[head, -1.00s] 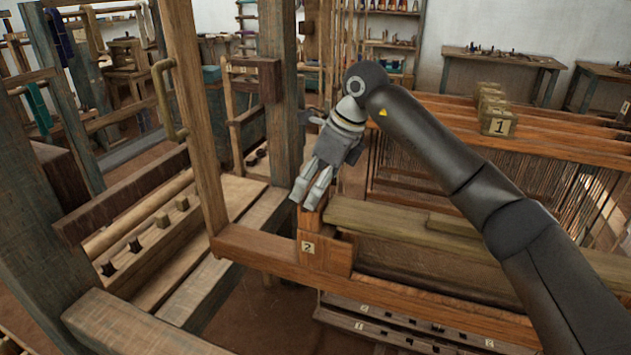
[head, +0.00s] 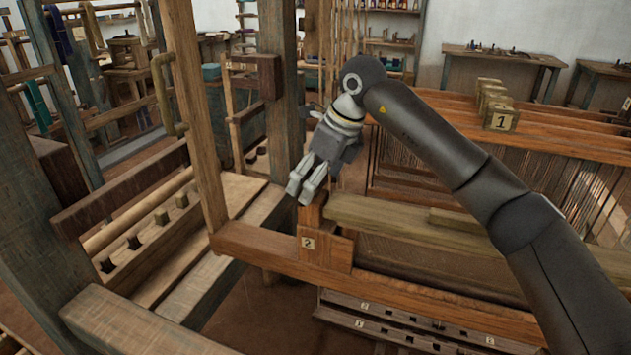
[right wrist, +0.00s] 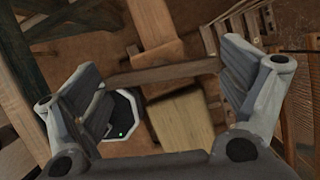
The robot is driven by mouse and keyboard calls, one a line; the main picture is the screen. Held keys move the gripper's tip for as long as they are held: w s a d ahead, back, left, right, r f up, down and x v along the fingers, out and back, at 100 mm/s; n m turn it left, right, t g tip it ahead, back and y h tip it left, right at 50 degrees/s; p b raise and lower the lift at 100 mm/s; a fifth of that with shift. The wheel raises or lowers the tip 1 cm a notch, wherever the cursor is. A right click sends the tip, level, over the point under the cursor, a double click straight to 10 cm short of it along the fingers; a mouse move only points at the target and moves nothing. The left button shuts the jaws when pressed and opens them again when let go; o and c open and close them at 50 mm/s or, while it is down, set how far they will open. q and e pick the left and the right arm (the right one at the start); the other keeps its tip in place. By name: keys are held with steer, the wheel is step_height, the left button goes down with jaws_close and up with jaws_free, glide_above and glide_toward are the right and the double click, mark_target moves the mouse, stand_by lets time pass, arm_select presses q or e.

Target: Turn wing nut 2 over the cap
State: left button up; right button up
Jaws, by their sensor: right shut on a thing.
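The wooden block with label 2 (head: 325,250) stands at the left end of the cap beam (head: 410,222), on the loom's front wooden beam. My right gripper (head: 300,196) is just above and left of this block, its fingers pointing down. In the right wrist view its two fingers stand wide apart (right wrist: 165,73), with a thin brown wooden bar (right wrist: 165,72) spanning between them. The bar appears gripped and looks like wing nut 2, but its shape is mostly hidden in the head view. My left gripper is not in view.
An upright post (head: 195,120) with a curved handle stands left of my gripper. A thick post (head: 280,100) rises behind it. Wooden blocks, one labelled 1 (head: 501,119), sit at the far right. A slotted rail (head: 400,325) lies low in front.

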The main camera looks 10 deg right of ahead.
steer(key=m+h+b, duration=0.1)
steer(key=m, duration=0.1)
steer(key=m+t+b, duration=0.1)
steer(key=m, duration=0.2)
steer(key=shift+a+h+b, duration=0.15)
steer(key=shift+h+b, duration=0.15)
steer(key=shift+h, duration=0.1)
steer(key=m+h+b, duration=0.1)
steer(key=m, duration=0.2)
steer(key=m+h+b, duration=0.1)
steer(key=m, duration=0.1)
steer(key=shift+a+m+t, duration=0.15)
steer(key=shift+m+t, duration=0.15)
steer(key=shift+m, duration=0.1)
steer(key=m+h, duration=0.1)
steer(key=m, duration=0.1)
steer(key=m+h+b, duration=0.1)
steer(key=m, duration=0.2)
steer(key=shift+g, duration=0.4)
steer(key=shift+r, duration=0.1)
steer(key=o, duration=0.7)
steer(key=v, duration=1.2)
